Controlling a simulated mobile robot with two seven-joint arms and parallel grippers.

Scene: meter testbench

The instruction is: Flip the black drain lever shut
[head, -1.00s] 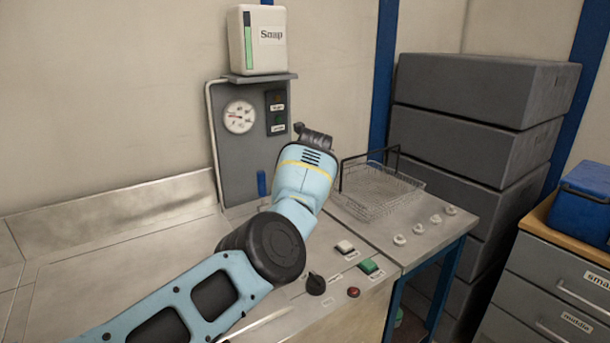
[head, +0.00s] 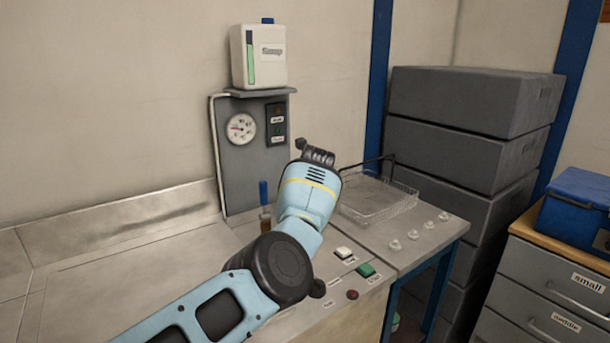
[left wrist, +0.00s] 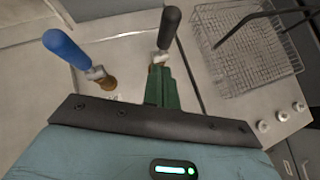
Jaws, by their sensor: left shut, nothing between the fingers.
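The black drain lever (left wrist: 170,28) stands up from a brass fitting on the steel bench in the left wrist view. My arm hides it in the head view. My left gripper (left wrist: 160,70) has its green fingers shut and empty, with the tips close in front of the black lever's lower end. I cannot tell whether they touch it. A blue lever (left wrist: 65,45) on its own brass fitting is to the left of the fingers. It also shows in the head view (head: 264,193), left of my wrist. My right gripper is in neither view.
A wire basket (head: 377,200) sits right of my left wrist. Knobs and buttons, including a green button (head: 365,270), are on the bench front. A gauge panel (head: 250,170) with a soap dispenser (head: 259,55) rises behind. Grey crates (head: 470,100) are stacked at right. The bench's left is clear.

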